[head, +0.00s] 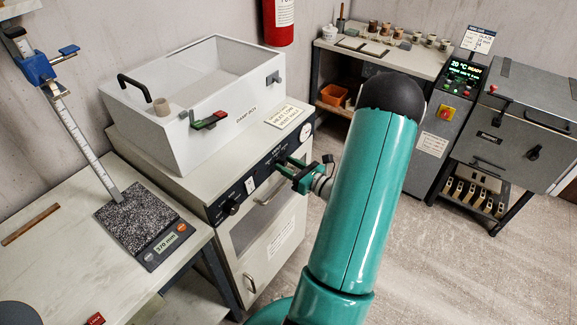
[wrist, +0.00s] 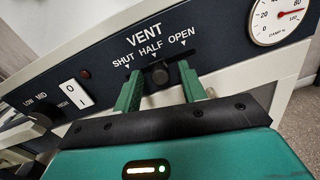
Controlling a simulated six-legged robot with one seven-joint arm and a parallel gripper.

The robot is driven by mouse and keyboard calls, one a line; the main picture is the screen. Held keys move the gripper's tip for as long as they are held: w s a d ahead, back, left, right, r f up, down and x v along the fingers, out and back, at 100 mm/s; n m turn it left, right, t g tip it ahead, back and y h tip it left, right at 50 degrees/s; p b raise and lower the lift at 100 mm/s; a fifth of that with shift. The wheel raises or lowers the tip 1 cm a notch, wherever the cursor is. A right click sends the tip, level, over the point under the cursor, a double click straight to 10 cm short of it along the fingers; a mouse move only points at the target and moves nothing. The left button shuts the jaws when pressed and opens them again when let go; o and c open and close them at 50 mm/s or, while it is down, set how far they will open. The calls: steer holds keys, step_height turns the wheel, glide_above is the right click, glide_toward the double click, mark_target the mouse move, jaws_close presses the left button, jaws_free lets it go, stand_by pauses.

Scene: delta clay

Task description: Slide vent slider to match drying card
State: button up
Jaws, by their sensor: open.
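The vent slider (wrist: 159,74) is a dark knob in a slot under the VENT label. It sits at about the HALF mark, between SHUT on the left and OPEN on the right. My gripper (wrist: 161,89) is open, with one green finger on each side of the knob; I cannot tell whether either touches it. In the head view my gripper (head: 290,176) is at the cabinet's control panel and hides the slider. The drying card (head: 285,117) lies on the cabinet top beside the damp box; its small print seems to say heat low, vent half.
The panel also has a heat knob (wrist: 38,119), a white rocker switch (wrist: 76,94) and a damp gauge (wrist: 281,19). The white damp box (head: 190,90) stands on the cabinet. A bench with a scale (head: 150,225) is at left. Open floor lies right of the cabinet.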

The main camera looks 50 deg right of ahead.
steer(key=shift+s, duration=0.1)
steer(key=s, duration=1.3)
steer(key=shift+s+d, duration=0.2)
steer(key=shift+s, duration=0.15)
steer(key=shift+w, duration=0.1)
steer(key=w+a+r+n+g+y, duration=0.35)
steer(key=a+n, duration=0.25)
steer(key=a, duration=0.2)
steer(key=w+a+r+n+g+y, duration=0.35)
steer(key=a+n, duration=0.25)
steer(key=a, duration=0.2)
steer(key=w+a+r+n+g+y, duration=0.2)
steer(key=a+r+n+g, duration=0.3)
steer(key=a, duration=0.3)
steer(key=s+a+r+n+h, duration=0.5)
steer(key=a+r+n+h, duration=0.4)
steer(key=n, duration=1.1)
steer(key=shift+a+r+h, duration=0.3)
steer(key=shift+a+r, duration=1)
steer(key=shift+a, duration=0.7)
